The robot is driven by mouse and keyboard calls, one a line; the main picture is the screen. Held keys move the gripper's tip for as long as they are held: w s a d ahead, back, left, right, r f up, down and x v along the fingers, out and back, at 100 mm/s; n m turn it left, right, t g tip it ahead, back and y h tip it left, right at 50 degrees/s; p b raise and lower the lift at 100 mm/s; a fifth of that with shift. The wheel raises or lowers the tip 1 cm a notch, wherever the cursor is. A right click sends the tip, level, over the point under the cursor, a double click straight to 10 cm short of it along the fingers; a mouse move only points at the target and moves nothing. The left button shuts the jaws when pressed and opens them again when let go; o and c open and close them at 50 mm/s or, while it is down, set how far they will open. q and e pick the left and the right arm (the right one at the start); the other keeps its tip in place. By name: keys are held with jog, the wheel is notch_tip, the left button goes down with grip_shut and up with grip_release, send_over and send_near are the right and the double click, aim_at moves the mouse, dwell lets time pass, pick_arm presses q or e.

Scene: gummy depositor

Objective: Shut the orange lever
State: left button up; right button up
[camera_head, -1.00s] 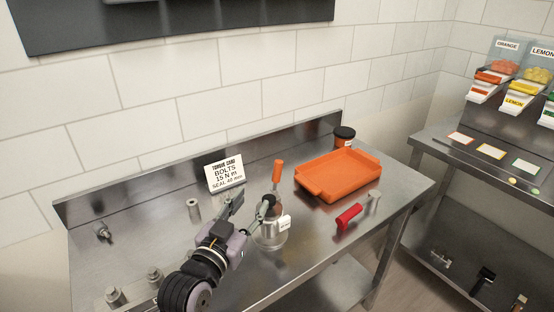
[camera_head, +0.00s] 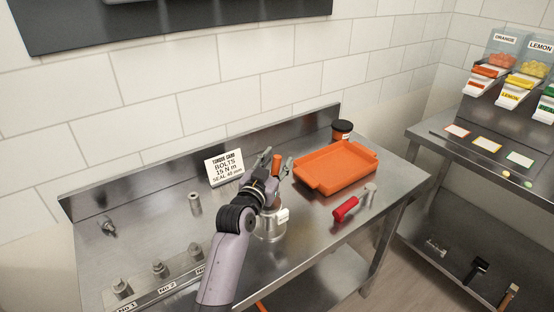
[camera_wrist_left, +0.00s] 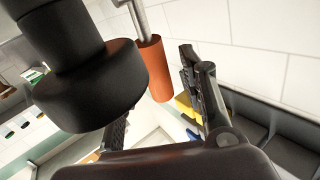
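The orange lever (camera_head: 277,160) is an upright orange handle above a steel pot-like device (camera_head: 270,227) on the steel table. In the left wrist view it shows as an orange cylinder (camera_wrist_left: 154,70) on a metal rod. My left gripper (camera_head: 275,164) is open at the lever, with one finger on each side of it in the head view. In the left wrist view the gripper (camera_wrist_left: 160,108) has its fingers apart. Whether either finger touches the lever cannot be told. My arm hides part of the device. My right gripper is not in view.
An orange tray (camera_head: 335,168) stands right of the lever, with a dark-lidded jar (camera_head: 342,130) behind it. A red-handled tool (camera_head: 346,209) lies in front. A torque card (camera_head: 224,168) stands at the left. Candy dispensers (camera_head: 505,80) stand on another table at the right.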

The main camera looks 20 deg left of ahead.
pick_arm(q)
jog(key=shift+w, duration=0.15)
jog(key=shift+c, duration=0.6)
grip_shut()
dwell(0.4)
